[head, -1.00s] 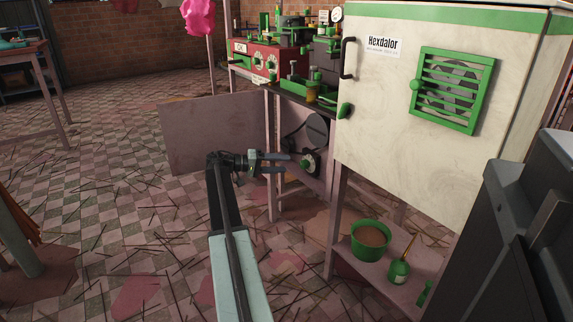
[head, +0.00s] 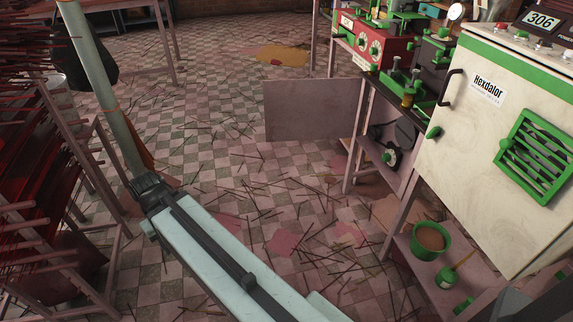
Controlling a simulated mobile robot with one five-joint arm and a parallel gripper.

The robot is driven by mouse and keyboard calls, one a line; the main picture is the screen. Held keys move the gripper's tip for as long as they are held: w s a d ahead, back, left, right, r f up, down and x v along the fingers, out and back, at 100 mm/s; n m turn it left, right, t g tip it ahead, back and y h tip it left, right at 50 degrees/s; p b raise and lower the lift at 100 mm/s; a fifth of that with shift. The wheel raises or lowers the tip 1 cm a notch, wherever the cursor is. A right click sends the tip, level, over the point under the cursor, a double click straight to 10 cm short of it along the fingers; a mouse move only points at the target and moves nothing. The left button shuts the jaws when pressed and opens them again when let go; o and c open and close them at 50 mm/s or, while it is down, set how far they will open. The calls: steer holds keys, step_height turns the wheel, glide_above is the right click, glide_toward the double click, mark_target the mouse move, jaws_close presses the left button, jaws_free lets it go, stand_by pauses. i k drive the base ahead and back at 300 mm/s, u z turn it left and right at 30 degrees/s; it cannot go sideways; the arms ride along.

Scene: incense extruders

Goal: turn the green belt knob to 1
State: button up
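A small dark round dial with a pale, greenish middle (head: 388,156) sits low under the machine bench, beside a dark wheel. It appears to be the belt knob; its marks and setting are too small to read. The arm's visible end is well left of the dial, across open floor, and nothing touches the dial.
A pale panel (head: 310,110) stands left of the bench. The white Hexdalor cabinet (head: 470,150) is at right, with a green bowl (head: 421,252) on a low shelf below. The stick-littered floor between is open.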

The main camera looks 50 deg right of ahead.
mark_target(386, 156)
steer(key=k, duration=1.2)
steer(key=z, duration=0.6)
steer(key=i, duration=1.45)
steer(key=u, duration=0.6)
